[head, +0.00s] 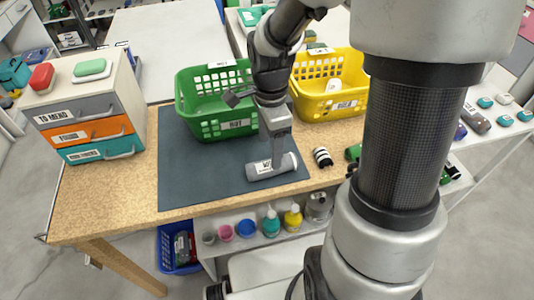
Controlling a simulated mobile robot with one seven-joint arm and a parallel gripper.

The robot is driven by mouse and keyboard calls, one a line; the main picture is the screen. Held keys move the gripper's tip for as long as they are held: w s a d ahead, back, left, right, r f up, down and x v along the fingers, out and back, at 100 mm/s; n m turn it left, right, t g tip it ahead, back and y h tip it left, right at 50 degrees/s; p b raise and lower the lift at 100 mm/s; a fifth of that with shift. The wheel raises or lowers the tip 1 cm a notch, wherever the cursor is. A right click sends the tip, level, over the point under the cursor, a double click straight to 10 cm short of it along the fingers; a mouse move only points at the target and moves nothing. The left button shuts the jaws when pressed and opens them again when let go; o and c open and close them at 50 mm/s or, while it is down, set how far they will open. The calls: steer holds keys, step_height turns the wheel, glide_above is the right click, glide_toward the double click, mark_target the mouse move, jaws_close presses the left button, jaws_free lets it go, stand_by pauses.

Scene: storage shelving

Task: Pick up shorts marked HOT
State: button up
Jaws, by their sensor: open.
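A grey rolled bundle (262,171) with a white label lies on the dark mat (185,170), near its front right. It looks like the folded shorts; the label is too small and partly covered to read surely. My gripper (276,160) points down right at the bundle, its fingertips at the label and right part. The jaws are open. I cannot tell whether the fingers touch the bundle, and part of it is hidden behind them.
A green basket (195,120) with a label stands behind the bundle, and a yellow basket (350,68) stands right of it. A small black-and-white striped roll (322,157) lies right of the mat. A drawer unit (75,95) stands at left. The mat's front left is clear.

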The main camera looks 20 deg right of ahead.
steer(key=f, duration=0.2)
steer(key=f+b, duration=0.1)
steer(key=f, duration=0.3)
steer(key=shift+d+f, duration=0.2)
steer(key=shift+d, duration=0.05)
steer(key=c, duration=1.2)
steer(key=shift+r, duration=0.15)
